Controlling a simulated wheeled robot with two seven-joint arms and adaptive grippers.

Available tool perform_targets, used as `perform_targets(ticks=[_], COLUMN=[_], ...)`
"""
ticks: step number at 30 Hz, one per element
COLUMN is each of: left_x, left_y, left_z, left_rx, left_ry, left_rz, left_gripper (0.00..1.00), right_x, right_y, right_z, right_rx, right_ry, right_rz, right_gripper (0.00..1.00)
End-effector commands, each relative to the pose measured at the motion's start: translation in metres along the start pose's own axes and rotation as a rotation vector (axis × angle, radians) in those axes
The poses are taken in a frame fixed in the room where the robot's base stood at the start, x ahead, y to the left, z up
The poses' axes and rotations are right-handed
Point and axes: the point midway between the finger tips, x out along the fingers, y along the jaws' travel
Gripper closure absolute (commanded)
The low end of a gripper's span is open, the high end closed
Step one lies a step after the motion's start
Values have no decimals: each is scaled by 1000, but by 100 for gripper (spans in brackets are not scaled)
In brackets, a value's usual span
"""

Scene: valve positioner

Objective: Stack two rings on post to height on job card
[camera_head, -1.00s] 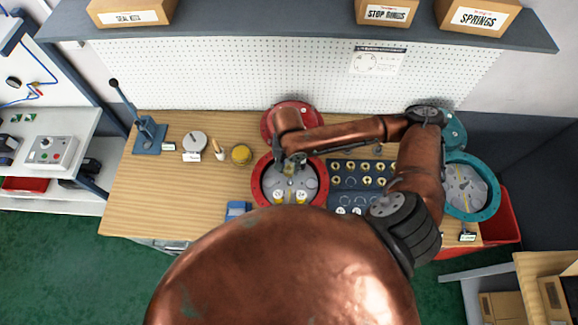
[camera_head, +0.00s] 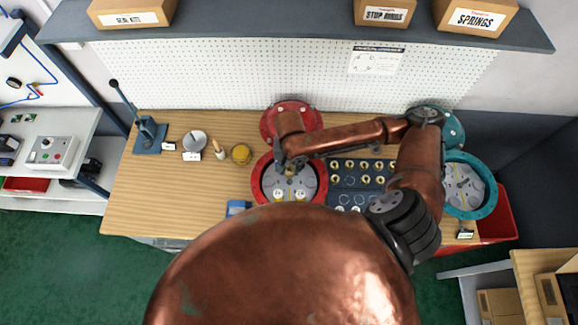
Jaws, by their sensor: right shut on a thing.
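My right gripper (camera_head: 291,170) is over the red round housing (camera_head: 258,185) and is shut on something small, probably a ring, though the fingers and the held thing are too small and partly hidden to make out. Inside the housing is a grey plate (camera_head: 303,180) with pale round parts near its front. A dark tray (camera_head: 345,183) to the right holds several brass-coloured rings (camera_head: 364,165) in rows. The job card (camera_head: 377,61) hangs on the pegboard; its writing is too small to read. My left gripper is not in view.
A teal housing (camera_head: 488,205) stands at the right of the bench. A yellow pot (camera_head: 241,153), a grey dish (camera_head: 194,141) and a lever press (camera_head: 149,134) stand at the left. The bench's front left (camera_head: 160,205) is clear. My copper-coloured body hides the front middle.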

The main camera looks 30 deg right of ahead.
Motion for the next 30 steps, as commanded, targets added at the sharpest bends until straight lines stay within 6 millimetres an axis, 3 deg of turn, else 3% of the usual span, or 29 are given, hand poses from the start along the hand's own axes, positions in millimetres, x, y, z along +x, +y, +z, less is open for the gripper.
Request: perform_targets(ticks=[13, 30], left_x=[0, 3], left_y=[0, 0], left_z=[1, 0], left_rx=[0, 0], left_ry=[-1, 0], left_rz=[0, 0], left_gripper=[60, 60], right_x=[1, 17], right_y=[0, 0], right_z=[0, 0], right_rx=[0, 1], right_ry=[0, 0], right_rz=[0, 1], right_gripper=[100, 100])
